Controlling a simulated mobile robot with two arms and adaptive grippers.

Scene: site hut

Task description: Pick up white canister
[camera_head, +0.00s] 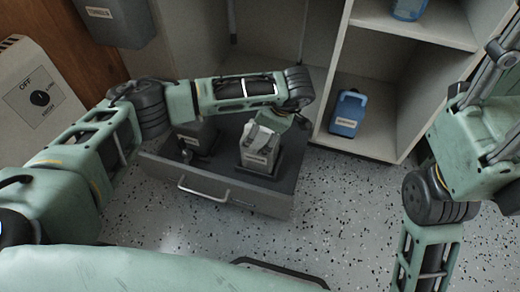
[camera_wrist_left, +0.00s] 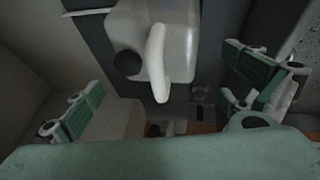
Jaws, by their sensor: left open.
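The white canister (camera_head: 258,155) stands in the open drawer, with a label on its front. In the left wrist view the white canister (camera_wrist_left: 185,50) shows its pale curved handle and a dark round cap. My left gripper (camera_head: 282,122) is at the top of the canister, partly hidden by its own arm. In the left wrist view its two green fingers (camera_wrist_left: 168,98) are spread wide apart, with the canister's handle between and beyond them. I cannot tell whether a finger touches the canister. My right gripper is out of view; only its arm shows at the right.
The open drawer (camera_head: 215,192) also holds a dark grey canister (camera_head: 192,138) to the left of the white one. A blue canister (camera_head: 348,112) stands on the lower shelf at the right, and another blue container (camera_head: 408,9) on the shelf above. Speckled floor lies clear in front.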

